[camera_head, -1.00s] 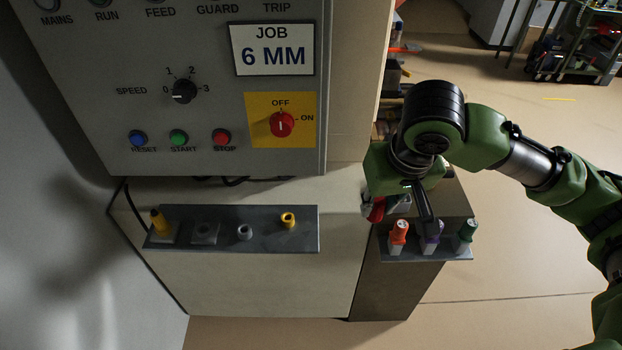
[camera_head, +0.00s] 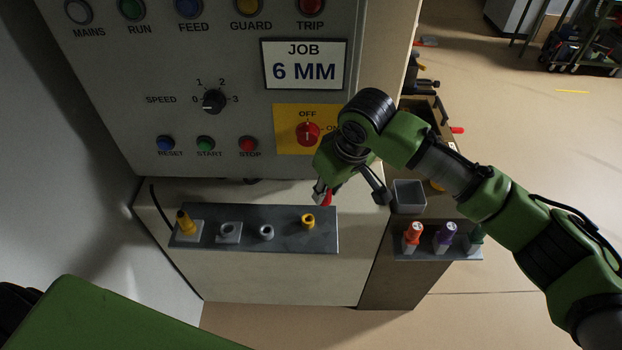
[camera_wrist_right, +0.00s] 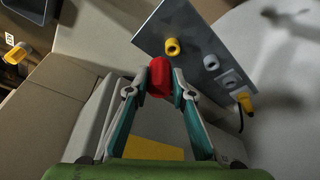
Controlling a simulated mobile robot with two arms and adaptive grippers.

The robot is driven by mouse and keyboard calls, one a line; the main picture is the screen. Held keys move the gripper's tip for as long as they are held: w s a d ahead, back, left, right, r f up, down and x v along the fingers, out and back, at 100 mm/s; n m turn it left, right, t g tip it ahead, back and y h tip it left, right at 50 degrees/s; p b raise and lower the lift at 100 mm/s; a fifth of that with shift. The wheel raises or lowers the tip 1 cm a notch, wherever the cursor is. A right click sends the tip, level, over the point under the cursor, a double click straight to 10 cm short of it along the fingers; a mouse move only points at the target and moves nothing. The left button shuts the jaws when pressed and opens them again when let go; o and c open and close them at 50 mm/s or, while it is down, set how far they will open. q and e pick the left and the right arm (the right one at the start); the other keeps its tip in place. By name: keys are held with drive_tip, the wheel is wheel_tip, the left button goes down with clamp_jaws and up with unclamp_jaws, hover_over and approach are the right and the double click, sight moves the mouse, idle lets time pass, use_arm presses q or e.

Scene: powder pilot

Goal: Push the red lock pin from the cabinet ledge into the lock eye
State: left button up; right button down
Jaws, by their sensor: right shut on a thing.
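My right gripper (camera_head: 332,192) is shut on the red lock pin (camera_head: 328,199), just behind the right end of the grey cabinet ledge (camera_head: 285,241). In the right wrist view the red pin (camera_wrist_right: 160,77) sits between the fingertips (camera_wrist_right: 160,80), its lower part hidden. A yellow ring (camera_head: 308,221) stands on the ledge close to the pin; it also shows in the wrist view (camera_wrist_right: 172,46), apart from the pin. I cannot tell for sure that this ring is the lock eye. My left gripper is not in view.
Left along the ledge are a grey ring (camera_head: 266,232), a grey socket block (camera_head: 229,231) and a yellow plug (camera_head: 184,222). The control panel (camera_head: 220,60) rises behind. On the right, a side shelf (camera_head: 430,255) holds orange, purple and green-topped pieces beside a grey bin (camera_head: 408,197).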

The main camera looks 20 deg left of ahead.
drive_tip(key=a, duration=0.1)
drive_tip(key=a+n, duration=0.1)
drive_tip(key=a, duration=0.1)
drive_tip(key=shift+s+a+f, duration=0.1)
drive_tip(key=shift+s+a, duration=0.15)
drive_tip(key=shift+a, duration=0.1)
drive_tip(key=shift+p, duration=0.65)
